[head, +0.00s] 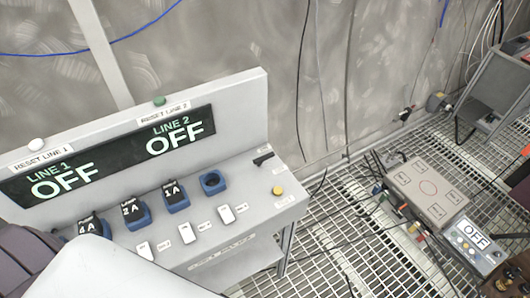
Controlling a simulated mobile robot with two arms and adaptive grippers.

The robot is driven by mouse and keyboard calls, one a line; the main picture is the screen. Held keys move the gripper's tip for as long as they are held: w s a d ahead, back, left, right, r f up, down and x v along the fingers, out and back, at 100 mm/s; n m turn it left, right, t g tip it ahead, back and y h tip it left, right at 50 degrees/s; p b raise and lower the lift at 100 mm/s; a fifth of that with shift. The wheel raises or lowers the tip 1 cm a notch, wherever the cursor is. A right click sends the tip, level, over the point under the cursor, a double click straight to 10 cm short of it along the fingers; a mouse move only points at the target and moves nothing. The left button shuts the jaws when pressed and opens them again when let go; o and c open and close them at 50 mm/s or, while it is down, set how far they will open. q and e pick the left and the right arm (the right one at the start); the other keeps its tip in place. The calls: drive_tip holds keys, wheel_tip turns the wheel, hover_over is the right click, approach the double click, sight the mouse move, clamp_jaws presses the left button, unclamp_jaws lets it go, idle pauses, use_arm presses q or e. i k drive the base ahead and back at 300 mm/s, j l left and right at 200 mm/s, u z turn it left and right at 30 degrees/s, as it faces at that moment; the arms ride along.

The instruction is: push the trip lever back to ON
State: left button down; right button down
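A grey console (262,110) stands at the left and centre. A small black lever (263,158) sits at the right end of its sloped top, above a yellow button (277,190). The lever's label is too small to read, so I cannot tell its position. The display (110,155) reads LINE 1 OFF and LINE 2 OFF. A white part of my own body covers the console's lower left corner. Neither gripper's fingertips can be made out in the head view.
Blue sockets hold black plugs marked 4 A, 2 A and 1 A; one blue socket (212,182) is empty. White rocker switches (187,233) line the front. A grey box (428,190) and a meter reading OFF (474,240) lie on the grating among cables at right.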

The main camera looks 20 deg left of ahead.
sight(261, 160)
drive_tip(key=l+u, duration=0.4)
drive_tip(key=k+l+u, duration=0.2)
drive_tip(key=l+u, duration=0.15)
drive_tip(key=k+l+u, duration=0.15)
drive_tip(key=l+u, duration=0.25)
